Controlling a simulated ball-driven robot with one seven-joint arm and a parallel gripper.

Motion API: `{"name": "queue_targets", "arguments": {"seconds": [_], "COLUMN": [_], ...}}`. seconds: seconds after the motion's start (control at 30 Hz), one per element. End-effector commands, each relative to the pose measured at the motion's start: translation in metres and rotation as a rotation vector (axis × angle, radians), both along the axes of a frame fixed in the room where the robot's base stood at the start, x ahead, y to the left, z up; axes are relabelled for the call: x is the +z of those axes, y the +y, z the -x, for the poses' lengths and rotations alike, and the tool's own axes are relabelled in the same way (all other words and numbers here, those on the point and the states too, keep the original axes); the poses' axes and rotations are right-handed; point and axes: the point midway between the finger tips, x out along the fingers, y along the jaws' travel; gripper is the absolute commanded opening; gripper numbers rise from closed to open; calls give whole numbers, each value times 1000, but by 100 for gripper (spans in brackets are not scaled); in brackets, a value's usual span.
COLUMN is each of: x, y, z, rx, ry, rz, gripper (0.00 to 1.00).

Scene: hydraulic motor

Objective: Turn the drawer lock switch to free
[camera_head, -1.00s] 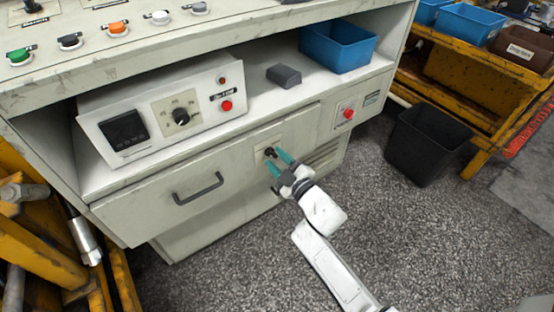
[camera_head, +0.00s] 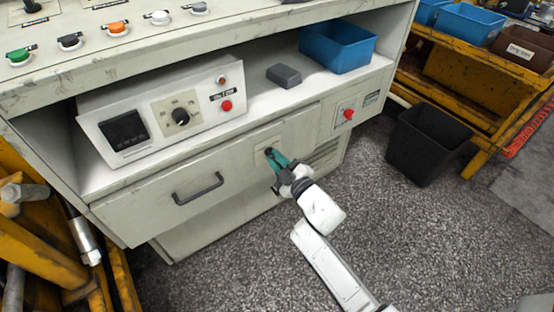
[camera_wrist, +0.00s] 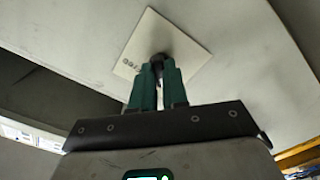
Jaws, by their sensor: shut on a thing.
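The drawer lock switch is a small dark knob (camera_wrist: 157,60) on a pale square plate (camera_wrist: 185,50) on the cabinet front. My gripper (camera_head: 274,157) is at the switch, right of the drawer handle. Its green fingers are closed together on the knob, which also shows in the wrist view between the fingertips (camera_wrist: 158,68). The fingers cover most of the knob, so its turn position is hard to tell. Small lettering shows at the plate's left corner in the wrist view. The drawer (camera_head: 150,205) is shut, with a dark handle (camera_head: 198,189).
A shelf above the drawer holds a control box (camera_head: 160,108), a grey block (camera_head: 284,76) and a blue bin (camera_head: 338,46). A red button (camera_head: 348,114) is right of the switch. A black bin (camera_head: 426,145) stands on the floor at right.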

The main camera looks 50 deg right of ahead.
Motion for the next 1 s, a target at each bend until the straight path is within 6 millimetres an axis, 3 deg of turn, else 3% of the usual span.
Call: {"name": "queue_targets", "arguments": {"seconds": [0.37, 1.0], "x": [1, 1], "y": [0, 2], "z": [0, 0], "rx": [0, 2], "ry": [-28, -185], "rz": [-102, -654], "gripper": [0, 0]}}
